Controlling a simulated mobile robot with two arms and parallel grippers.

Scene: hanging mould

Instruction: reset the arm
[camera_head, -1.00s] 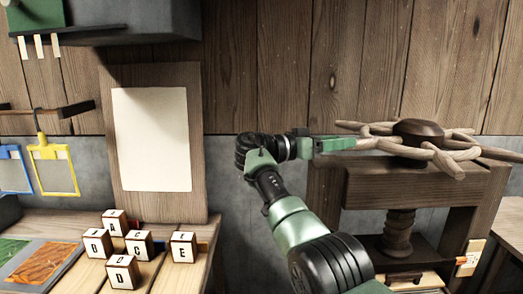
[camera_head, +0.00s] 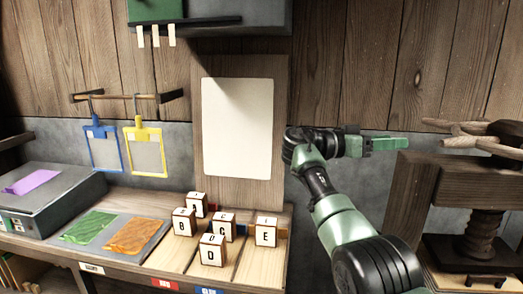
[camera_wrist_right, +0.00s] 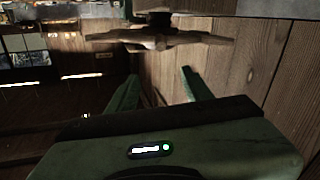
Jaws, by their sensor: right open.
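My right arm comes in from the lower right in the head view. Its green right gripper (camera_head: 388,144) points right, toward the wooden spoked handle (camera_head: 478,138) of a screw press, with a gap between them. In the right wrist view the two green fingers (camera_wrist_right: 158,90) stand apart with nothing between them. The spoked handle also shows beyond the fingertips in that view (camera_wrist_right: 160,38). My left gripper is in neither view.
The wooden press (camera_head: 415,200) stands close at the right. On the bench at the left are several lettered cubes (camera_head: 212,250), orange (camera_head: 135,235) and green (camera_head: 90,226) sheets, and a grey box (camera_head: 45,205). Blue (camera_head: 103,150) and yellow (camera_head: 146,150) framed tags hang from a bar.

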